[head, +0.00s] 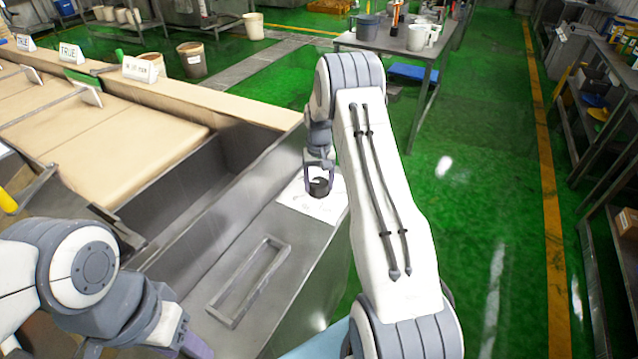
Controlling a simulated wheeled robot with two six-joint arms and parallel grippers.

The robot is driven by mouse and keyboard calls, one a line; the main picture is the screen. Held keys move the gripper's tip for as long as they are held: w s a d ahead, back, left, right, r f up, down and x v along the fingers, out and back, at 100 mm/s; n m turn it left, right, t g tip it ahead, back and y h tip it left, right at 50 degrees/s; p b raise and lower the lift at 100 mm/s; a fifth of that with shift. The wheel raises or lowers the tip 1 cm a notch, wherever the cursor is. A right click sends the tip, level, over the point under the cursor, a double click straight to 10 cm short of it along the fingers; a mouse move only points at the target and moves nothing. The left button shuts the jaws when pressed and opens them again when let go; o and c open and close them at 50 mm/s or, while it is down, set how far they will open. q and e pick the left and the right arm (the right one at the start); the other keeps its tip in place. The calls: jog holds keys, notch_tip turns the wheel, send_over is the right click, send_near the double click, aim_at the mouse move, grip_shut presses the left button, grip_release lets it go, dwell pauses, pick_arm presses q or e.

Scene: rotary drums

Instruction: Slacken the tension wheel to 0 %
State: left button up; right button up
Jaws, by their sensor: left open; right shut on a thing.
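The tension wheel appears to be the small dark round knob (320,187) on a white panel (312,208) at the far end of the grey metal machine top. My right gripper (319,168) is over it and shut on it; the fingers hide part of the knob. The panel's markings are too small to read, so I cannot tell the wheel's setting. My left gripper (190,346) is at the lower left, near the bottom edge, open and apart from the wheel; its fingertips show only partly.
A raised rectangular metal frame (250,281) lies on the machine top nearer to me. A deep metal trough (205,190) and tan beds (95,140) with small white signs are to the left. A metal table (385,47) stands behind.

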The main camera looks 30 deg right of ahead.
aim_at(318, 182)
jog(key=n, duration=0.5)
jog(key=shift+n, duration=0.4)
dwell(0.3)
jog(key=o, duration=1.3)
jog(key=shift+r, duration=0.1)
notch_tip(318, 182, up, 10)
jog(key=shift+r+b, duration=0.2)
jog(key=shift+b, duration=0.5)
